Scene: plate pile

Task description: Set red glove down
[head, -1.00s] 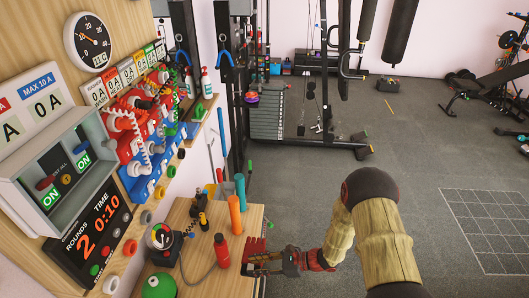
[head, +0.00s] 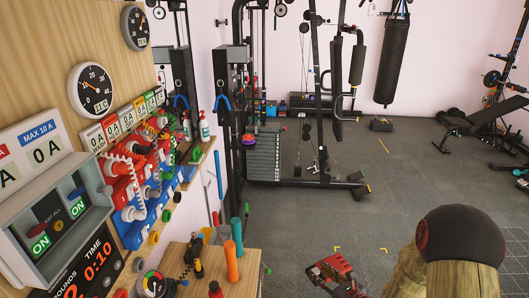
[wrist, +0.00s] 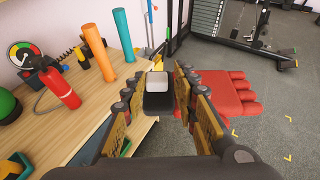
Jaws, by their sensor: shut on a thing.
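The red glove (wrist: 235,95) shows in the wrist view, with its fingers spread to the right beyond my right finger. In the head view my gripper (head: 331,274) and the red of the glove (head: 338,266) are at the bottom edge, small and partly cut off. The glove is to the right of the wooden table (head: 212,262), over the grey floor.
On the table stand an orange cylinder (wrist: 94,50), a teal cylinder (wrist: 124,35), a red extinguisher-like bottle (wrist: 60,88) and a gauge (wrist: 24,56). A weight machine (head: 265,160) stands behind. Yellow marks (head: 337,249) lie on open floor.

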